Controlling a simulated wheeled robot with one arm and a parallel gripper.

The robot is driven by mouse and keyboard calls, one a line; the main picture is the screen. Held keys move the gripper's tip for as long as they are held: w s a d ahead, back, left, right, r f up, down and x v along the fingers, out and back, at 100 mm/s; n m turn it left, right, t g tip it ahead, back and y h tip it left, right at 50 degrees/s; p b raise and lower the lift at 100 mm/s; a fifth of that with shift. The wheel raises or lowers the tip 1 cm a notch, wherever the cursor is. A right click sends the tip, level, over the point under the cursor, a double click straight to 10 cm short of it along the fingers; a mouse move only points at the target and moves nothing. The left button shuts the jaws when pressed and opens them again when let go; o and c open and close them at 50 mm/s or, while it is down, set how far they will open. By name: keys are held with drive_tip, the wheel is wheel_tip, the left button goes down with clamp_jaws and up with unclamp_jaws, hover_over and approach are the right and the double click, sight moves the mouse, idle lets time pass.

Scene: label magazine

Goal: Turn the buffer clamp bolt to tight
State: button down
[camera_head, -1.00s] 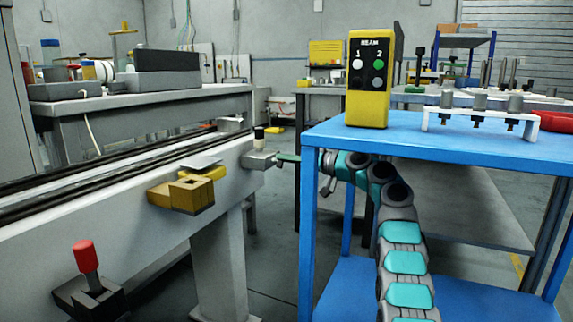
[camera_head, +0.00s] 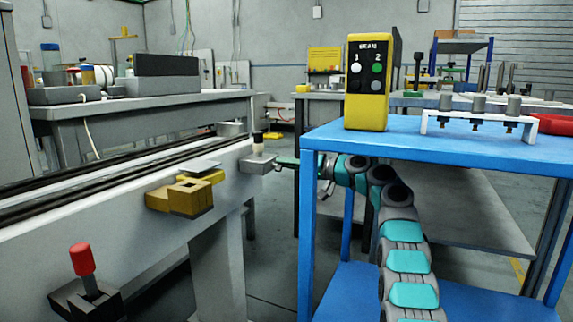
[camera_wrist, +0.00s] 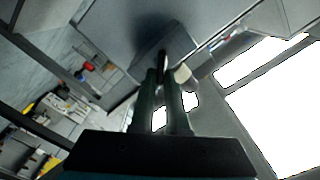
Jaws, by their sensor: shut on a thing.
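The buffer clamp is a small grey block (camera_head: 256,163) at the near right end of the rail, with a black-topped pale peg (camera_head: 258,143) upright on it. My gripper (camera_head: 283,162) reaches in from the right, level with the block's right side. In the wrist view my gripper's two fingers (camera_wrist: 164,88) are shut on a thin dark stem, which I take as the clamp bolt (camera_wrist: 162,60); it runs toward a grey face. The bolt's head is hidden between the fingers, and its turn angle cannot be read.
The blue table (camera_head: 430,150) stands close to my arm. It bears a yellow BEAM box (camera_head: 368,100) and a white rack (camera_head: 480,109). A yellow block (camera_head: 185,197) and a red-knobbed lever (camera_head: 81,260) stick out from the rail's side (camera_head: 130,230).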

drive_tip(key=shift+f, duration=0.25)
drive_tip(key=shift+a+m, duration=0.2)
drive_tip(key=shift+m, duration=0.1)
drive_tip(key=shift+f+m, duration=0.15)
drive_tip(key=shift+m, duration=0.55)
idle(0.4)
